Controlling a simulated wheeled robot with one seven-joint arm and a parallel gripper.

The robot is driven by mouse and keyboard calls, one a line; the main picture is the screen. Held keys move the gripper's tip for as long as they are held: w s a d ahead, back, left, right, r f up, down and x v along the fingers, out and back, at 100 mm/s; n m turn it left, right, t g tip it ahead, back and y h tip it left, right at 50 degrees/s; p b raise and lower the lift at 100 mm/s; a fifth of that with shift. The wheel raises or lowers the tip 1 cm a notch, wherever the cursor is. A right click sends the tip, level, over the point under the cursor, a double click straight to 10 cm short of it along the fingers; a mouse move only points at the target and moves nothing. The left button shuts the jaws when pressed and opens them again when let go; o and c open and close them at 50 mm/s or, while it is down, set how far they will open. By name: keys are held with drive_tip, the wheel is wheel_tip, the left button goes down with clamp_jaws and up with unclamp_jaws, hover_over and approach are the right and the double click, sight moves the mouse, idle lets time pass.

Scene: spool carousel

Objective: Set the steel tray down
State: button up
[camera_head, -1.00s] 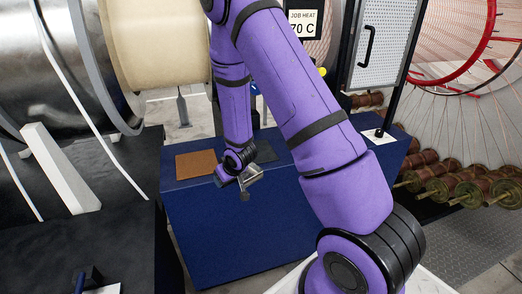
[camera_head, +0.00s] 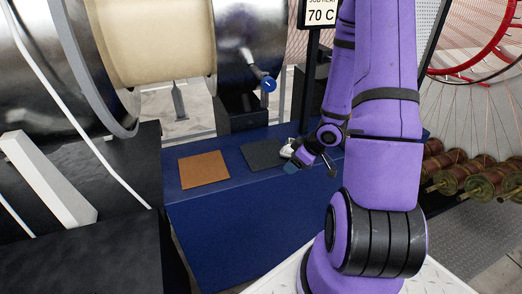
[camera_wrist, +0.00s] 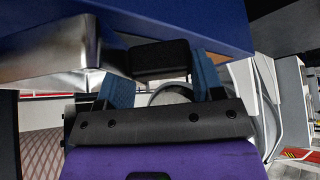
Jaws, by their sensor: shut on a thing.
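In the wrist view the steel tray (camera_wrist: 65,72) shows at the left as a shiny metal wall with a black handle block (camera_wrist: 160,60). My gripper (camera_wrist: 163,82) is shut on this block, its blue fingertips on either side. The tray is close to a blue edge across the top; I cannot tell whether they touch.
A brown mat (camera_head: 203,170) lies on the bench, left of the grey one. Both mats look bare. Behind stands a machine with a cream roll (camera_head: 150,40) and a blue knob (camera_head: 268,84). A sign (camera_head: 321,15) reads 70 C. Copper spools (camera_head: 465,175) stand at the right.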

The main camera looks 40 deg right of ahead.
drive_tip(key=shift+d+r, duration=0.1)
approach(251, 160)
drive_tip(key=shift+w+a+f, duration=0.35)
drive_tip(key=shift+w+a, duration=0.15)
drive_tip(key=shift+a, duration=0.05)
drive_tip(key=x, duration=0.3)
drive_tip(key=shift+s+d+f, duration=0.1)
drive_tip(key=shift+d+f, duration=0.1)
drive_tip(key=shift+f, duration=0.35)
drive_tip(key=o, duration=1.3)
drive_tip(key=shift+f, duration=0.15)
drive_tip(key=v, duration=1.2)
drive_tip(key=shift+s+d, duration=0.1)
